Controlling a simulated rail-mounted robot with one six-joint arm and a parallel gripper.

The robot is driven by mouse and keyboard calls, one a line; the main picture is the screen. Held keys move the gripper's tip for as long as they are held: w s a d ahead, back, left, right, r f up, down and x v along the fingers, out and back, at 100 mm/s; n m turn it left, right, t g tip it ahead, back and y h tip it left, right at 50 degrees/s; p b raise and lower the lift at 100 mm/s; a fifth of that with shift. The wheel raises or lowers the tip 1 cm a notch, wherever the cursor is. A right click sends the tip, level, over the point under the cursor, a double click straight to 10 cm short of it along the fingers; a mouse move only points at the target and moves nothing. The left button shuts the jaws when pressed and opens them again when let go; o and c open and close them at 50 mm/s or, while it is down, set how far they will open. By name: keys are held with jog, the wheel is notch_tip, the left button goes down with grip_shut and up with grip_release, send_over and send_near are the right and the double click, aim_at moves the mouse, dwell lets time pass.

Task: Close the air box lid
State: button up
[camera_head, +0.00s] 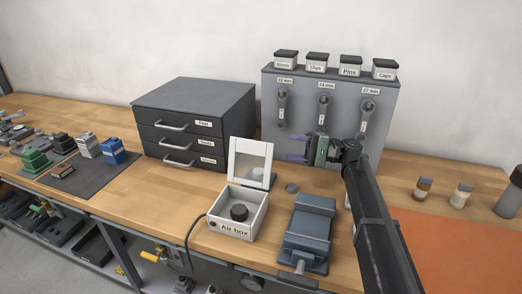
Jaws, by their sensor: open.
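The white air box (250,219) stands on the bench near the front edge, with its label facing forward. Its lid (234,160) is open and stands nearly upright at the back of the box; it has a white frame and a see-through window. A dark round part (239,212) sits inside the box. My gripper (294,148) is in front of the grey tool panel, above and to the right of the lid and apart from it. Its purple fingers point left, spread open, with nothing seen between them.
A grey vise-like block (309,235) stands right of the box. A dark drawer cabinet (195,118) is behind left, and the panel (378,110) holds wrenches, with labelled jars on top. A black hose runs left of the box. Bare bench lies left of the box.

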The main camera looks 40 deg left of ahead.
aim_at(260, 145)
jog(key=p+x, duration=0.1)
jog(key=x, duration=0.9)
jog(key=shift+s+a, duration=0.15)
jog(key=shift+a, duration=0.05)
jog(key=shift+c, duration=0.3)
grip_shut()
